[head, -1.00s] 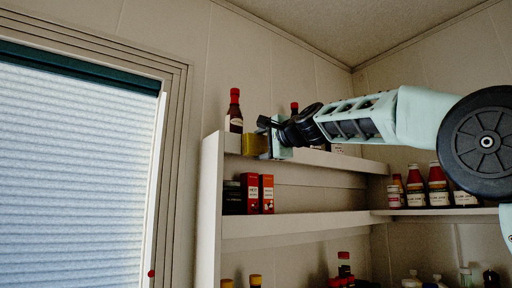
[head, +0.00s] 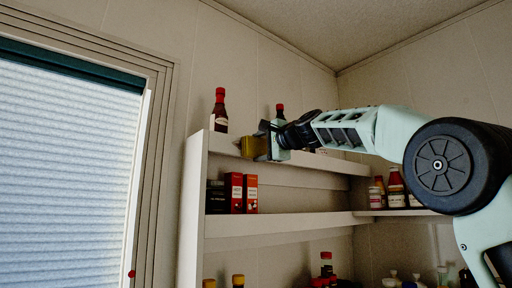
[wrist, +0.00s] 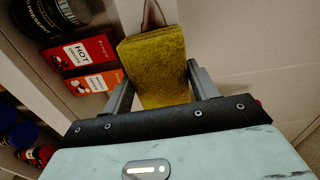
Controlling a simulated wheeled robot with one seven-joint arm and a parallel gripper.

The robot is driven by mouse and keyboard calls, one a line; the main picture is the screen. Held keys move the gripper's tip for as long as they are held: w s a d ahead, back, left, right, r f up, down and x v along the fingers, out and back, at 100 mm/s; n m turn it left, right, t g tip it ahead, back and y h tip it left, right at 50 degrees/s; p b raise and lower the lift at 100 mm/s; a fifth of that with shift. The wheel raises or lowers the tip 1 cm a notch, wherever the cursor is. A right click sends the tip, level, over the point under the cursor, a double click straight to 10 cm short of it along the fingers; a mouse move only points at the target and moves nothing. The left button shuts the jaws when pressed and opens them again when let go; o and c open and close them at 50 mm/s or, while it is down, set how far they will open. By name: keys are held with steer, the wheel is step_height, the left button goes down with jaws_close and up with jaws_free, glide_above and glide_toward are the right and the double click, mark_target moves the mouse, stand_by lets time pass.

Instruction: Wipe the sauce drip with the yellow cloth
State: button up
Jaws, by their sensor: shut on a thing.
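The yellow cloth (head: 254,146) is a folded, thick pad held in my gripper (head: 270,142), in front of the upper shelf board (head: 312,158) near its left end. In the wrist view the cloth (wrist: 153,70) sits between the two grey fingers (wrist: 160,88), which are shut on it. A thin brown mark (wrist: 153,14), probably the sauce drip, shows on a pale surface just beyond the cloth's far edge; its lower part is hidden by the cloth. I cannot tell whether the cloth touches that surface. The drip cannot be made out in the head view.
Red boxes (head: 234,192) and a dark jar (head: 215,197) stand on the shelf below. A shuttered window (head: 65,175) is at left.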

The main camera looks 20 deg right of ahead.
mark_target(230, 145)
steer(key=shift+w+d, duration=0.85)
steer(key=shift+d, duration=1.75)
steer(key=shift+s+a, duration=0.3)
steer(key=shift+a, duration=0.6)
steer(key=shift+s+a, duration=0.3)
steer(key=shift+a, duration=0.55)
steer(key=shift+s+a, duration=0.3)
steer(key=shift+a, duration=0.6)
steer(key=shift+s+a+p, duration=0.25)
steer(key=shift+a, duration=0.55)
steer(key=shift+s+a+p, duration=0.3)
steer(key=shift+a, duration=0.5)
steer(key=shift+s+a+p, duration=0.25)
steer(key=shift+a, duration=0.55)
steer(key=shift+s+a+r+p, duration=0.15)
steer(key=shift+a+p, duration=0.2)
steer(key=shift+a, duration=0.2)
steer(key=shift+s+a+f+p, duration=0.15)
steer(key=shift+a+p, duration=0.15)
steer(key=shift+a, duration=0.25)
steer(key=shift+s+a, duration=0.15)
steer(key=shift+a, duration=0.35)
steer(key=shift+s+f, duration=0.1)
steer(key=shift+s+d, duration=0.1)
steer(key=shift+s, duration=0.15)
steer(key=shift+b+v, duration=1.1)
steer(key=shift+v, duration=1.5)
